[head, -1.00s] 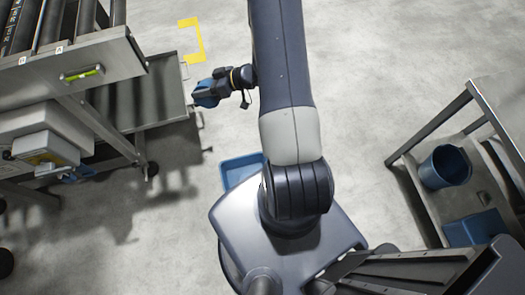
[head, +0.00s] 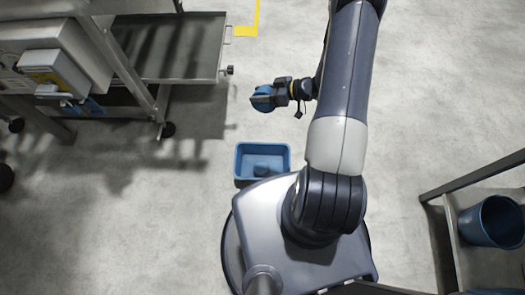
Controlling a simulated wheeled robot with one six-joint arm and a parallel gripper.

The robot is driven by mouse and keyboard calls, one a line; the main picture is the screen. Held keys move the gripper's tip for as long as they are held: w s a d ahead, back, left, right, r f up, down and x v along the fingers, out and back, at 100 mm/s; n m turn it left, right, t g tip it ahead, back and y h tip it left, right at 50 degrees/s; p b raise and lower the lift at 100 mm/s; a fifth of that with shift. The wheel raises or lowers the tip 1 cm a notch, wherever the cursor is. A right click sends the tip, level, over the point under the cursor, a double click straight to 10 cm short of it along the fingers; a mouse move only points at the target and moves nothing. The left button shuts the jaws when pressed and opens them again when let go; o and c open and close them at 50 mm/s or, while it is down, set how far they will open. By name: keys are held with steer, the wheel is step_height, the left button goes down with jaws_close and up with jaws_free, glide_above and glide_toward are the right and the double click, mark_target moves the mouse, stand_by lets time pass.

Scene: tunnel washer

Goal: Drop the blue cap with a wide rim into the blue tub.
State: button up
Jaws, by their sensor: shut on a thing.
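My gripper (head: 274,96) is shut on the blue cap (head: 262,99), which it holds out to the left of my arm. The cap's rim is too small to make out and is partly covered by the jaws. The blue tub (head: 239,160) is a rectangular open container in front of my base, below the gripper in the picture. A dark blue lump (head: 262,169) shows inside the tub; I cannot tell what it is. The cap is apart from the tub, above it in the picture.
A steel machine frame with a lower tray (head: 205,60) and a grey box (head: 65,62) stands at the left. A round blue bucket (head: 493,221) sits on a metal rack at the lower right. Open floor lies between them.

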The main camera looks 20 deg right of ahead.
steer(key=s+f+n+g+b, duration=0.1)
steer(key=s+f+b, duration=0.1)
steer(key=f+b, duration=1)
steer(key=s+f+n+g+y+b, duration=0.1)
steer(key=f+b, duration=1.2)
steer(key=f, duration=1.3)
steer(key=shift+s+a+f+n+g+b, duration=0.35)
steer(key=shift+s+a+n+g, duration=0.15)
steer(key=shift+s+g, duration=0.35)
steer(key=shift+s, duration=0.1)
steer(key=o, duration=1.2)
steer(key=shift+o, duration=0.2)
steer(key=p+v, duration=0.3)
steer(key=v, duration=0.8)
steer(key=shift+s+f, duration=0.1)
steer(key=shift+f, duration=0.1)
